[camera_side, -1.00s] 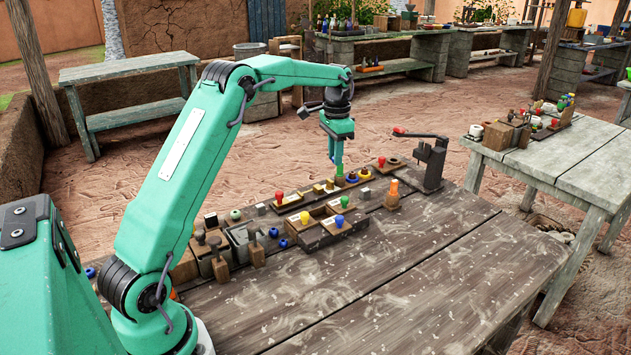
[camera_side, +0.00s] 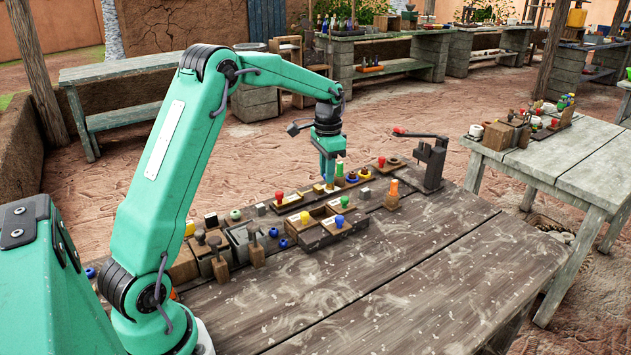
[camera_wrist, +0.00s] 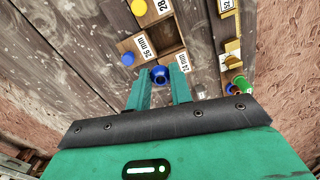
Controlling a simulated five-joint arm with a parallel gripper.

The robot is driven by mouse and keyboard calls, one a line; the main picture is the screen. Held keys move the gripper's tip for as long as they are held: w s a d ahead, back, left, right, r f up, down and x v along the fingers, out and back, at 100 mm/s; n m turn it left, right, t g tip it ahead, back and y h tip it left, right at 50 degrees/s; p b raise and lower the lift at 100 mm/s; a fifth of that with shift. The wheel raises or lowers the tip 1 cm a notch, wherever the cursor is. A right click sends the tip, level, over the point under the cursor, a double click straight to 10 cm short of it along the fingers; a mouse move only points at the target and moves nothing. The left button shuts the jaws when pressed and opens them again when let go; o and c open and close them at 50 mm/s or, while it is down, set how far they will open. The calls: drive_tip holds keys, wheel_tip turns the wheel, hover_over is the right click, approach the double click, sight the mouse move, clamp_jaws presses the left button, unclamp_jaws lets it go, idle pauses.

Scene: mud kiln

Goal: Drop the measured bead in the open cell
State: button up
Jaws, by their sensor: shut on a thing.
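My gripper (camera_wrist: 160,80) points down, with a dark blue bead (camera_wrist: 160,74) between its fingertips in the wrist view; it is shut on this bead. In the side view my gripper (camera_side: 329,180) hangs over the far part of the bench, behind the wooden trays. The wooden cell tray (camera_wrist: 121,47) lies just beyond the fingertips in the wrist view.
An orange piece (camera_side: 393,187) and a dark lever press (camera_side: 430,163) stand farther right. Dark-knobbed tools (camera_side: 255,245) stand left. The bench's front (camera_side: 400,285) is clear.

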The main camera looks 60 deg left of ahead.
drive_tip(key=shift+s+d+f, duration=0.25)
drive_tip(key=shift+s, duration=0.2)
drive_tip(key=shift+f, duration=0.15)
drive_tip(key=shift+f, duration=2.85)
drive_tip(key=o, duration=0.9)
drive_tip(key=shift+r, duration=0.1)
